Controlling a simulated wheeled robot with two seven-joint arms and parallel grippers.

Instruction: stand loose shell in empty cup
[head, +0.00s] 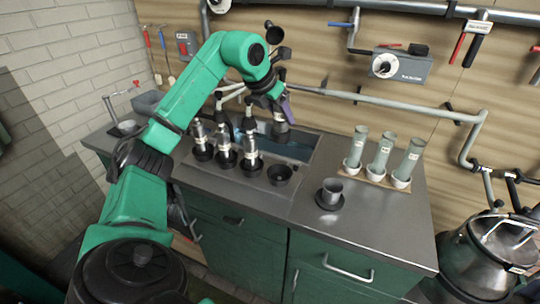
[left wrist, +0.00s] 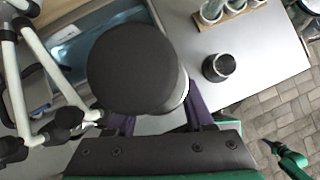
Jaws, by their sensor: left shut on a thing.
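My left gripper (head: 284,104) is shut on the loose shell (head: 282,131), holding it over the back of the counter near the sink. In the left wrist view the shell's round black end (left wrist: 135,65) faces the camera, with a strip of pale metal side beside it, between the purple fingers. The empty black cup (head: 280,174) stands on the counter, below and in front of the held shell. It is apart from the shell, and I cannot make it out in the left wrist view.
Several metal shells (head: 250,147) stand in black cups left of the empty cup. Glass tubes (head: 382,150) stand in white cups on a wooden board. Bare counter (head: 310,215) lies between.

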